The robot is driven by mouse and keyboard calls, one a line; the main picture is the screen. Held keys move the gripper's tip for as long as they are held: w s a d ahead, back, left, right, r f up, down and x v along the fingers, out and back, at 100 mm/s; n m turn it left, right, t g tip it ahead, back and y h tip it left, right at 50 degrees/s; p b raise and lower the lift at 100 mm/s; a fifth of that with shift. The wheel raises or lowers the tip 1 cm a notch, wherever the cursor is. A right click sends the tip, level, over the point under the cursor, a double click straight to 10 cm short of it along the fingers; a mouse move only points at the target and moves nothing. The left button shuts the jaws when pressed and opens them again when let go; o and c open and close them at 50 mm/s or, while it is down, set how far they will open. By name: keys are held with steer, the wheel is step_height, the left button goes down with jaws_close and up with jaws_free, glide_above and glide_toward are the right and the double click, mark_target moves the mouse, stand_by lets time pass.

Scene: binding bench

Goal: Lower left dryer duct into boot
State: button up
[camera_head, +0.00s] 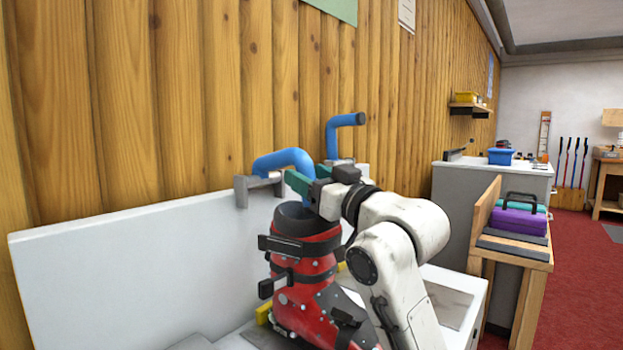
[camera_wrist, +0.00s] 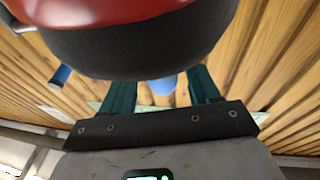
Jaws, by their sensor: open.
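The left dryer duct (camera_head: 284,159) is a blue bent tube on a grey wall bracket, its outlet end curving down above the boot. The red and black boot (camera_head: 305,270) stands upright on the bench, its dark open top (camera_head: 300,217) below the duct. It fills the top of the wrist view (camera_wrist: 130,35). My gripper (camera_head: 309,177) has green fingers at the duct's outlet end. In the wrist view, the open fingers (camera_wrist: 162,82) stand either side of the blue duct (camera_wrist: 160,87), partly hidden by the boot. I cannot tell whether they touch it.
A second blue duct (camera_head: 340,130) stands behind to the right. The white backboard (camera_head: 110,270) and wooden wall (camera_head: 190,90) are close behind. A wooden stand with a purple case (camera_head: 518,220) is at the right, beside open red floor (camera_head: 585,290).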

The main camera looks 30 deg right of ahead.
steer(key=shift+s, duration=0.1)
steer(key=p+v, duration=0.1)
steer(key=v, duration=0.9)
steer(key=shift+s+p, duration=0.3)
steer(key=shift+p, duration=0.05)
steer(key=shift+c, duration=0.3)
